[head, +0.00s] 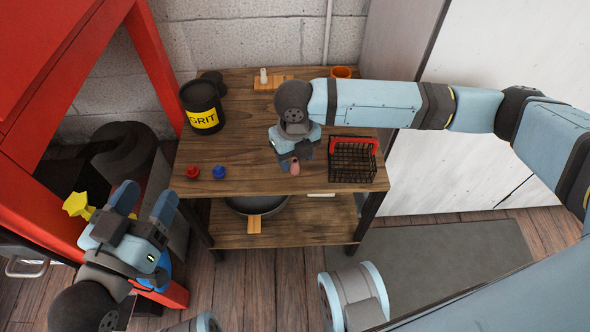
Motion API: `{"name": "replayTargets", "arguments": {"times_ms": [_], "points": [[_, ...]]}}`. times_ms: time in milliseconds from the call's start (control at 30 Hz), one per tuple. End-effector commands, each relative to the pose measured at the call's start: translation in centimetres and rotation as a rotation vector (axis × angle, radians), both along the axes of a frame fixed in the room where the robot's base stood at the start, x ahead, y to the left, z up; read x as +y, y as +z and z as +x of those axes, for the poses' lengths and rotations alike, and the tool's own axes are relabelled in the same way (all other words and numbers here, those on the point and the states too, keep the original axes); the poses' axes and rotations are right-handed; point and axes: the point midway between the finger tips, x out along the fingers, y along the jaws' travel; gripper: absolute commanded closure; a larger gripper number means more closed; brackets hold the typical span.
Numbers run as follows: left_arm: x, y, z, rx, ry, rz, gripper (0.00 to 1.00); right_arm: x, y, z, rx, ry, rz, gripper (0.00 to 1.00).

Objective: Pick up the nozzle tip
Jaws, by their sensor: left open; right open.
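A small pink rounded piece (294,168), which looks like the nozzle tip, shows at the front part of the wooden bench top (240,135). My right gripper (291,160) points down over it from above and is open. The fingers partly hide the piece, and I cannot tell whether they touch it. A small white upright cylinder (263,76) stands on an orange wooden block (283,81) at the back of the bench. My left gripper (144,205) is open and empty at the lower left, off the bench by the red cabinet.
A black GRIT tub (203,106), a red knob (193,172) and a blue knob (219,172) stand on the left of the bench. A wire basket (351,163) stands close right of my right gripper. An orange cup (341,72) is behind. A pan (255,205) lies on the lower shelf.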

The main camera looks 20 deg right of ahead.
Motion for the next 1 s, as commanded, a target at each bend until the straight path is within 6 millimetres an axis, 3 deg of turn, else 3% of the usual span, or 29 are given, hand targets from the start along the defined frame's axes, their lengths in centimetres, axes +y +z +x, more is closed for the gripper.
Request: {"name": "replayTargets", "arguments": {"times_ms": [33, 100, 400, 433, 600, 667, 1000], "points": [[0.1, -0.5, 0.2, -0.027, 0.0, 0.016, 0.41, 0.0, -1.3, 0.0, 0.0, -0.001, 0.0, 0.48], [0.3, -0.3, 0.4, -0.056, 0.002, 0.03, 0.41, 0.0, -1.9, 0.0, 0.0, -0.001, 0.0, 0.48], [0.4, 0.1, 0.6, -0.081, 0.004, 0.045, 0.41, 0.0, -2.2, 0.0, -0.001, -0.001, -0.001, 0.48], [0.4, 0.1, 0.6, -0.081, 0.004, 0.045, 0.41, 0.0, -2.2, 0.0, -0.001, -0.001, -0.001, 0.51], [0.4, 0.1, 0.6, -0.08, 0.004, 0.044, 0.41, 0.0, -2.2, 0.0, -0.001, -0.001, -0.001, 0.9], [0.4, 0.1, 0.6, -0.08, 0.004, 0.044, 0.41, -0.1, -2.2, 0.0, -0.001, -0.001, -0.001, 1.0], [0.3, 0.3, 0.5, -0.075, 0.003, 0.04, 0.41, -0.1, -1.9, 0.0, -0.001, -0.001, 0.0, 1.0]]}}
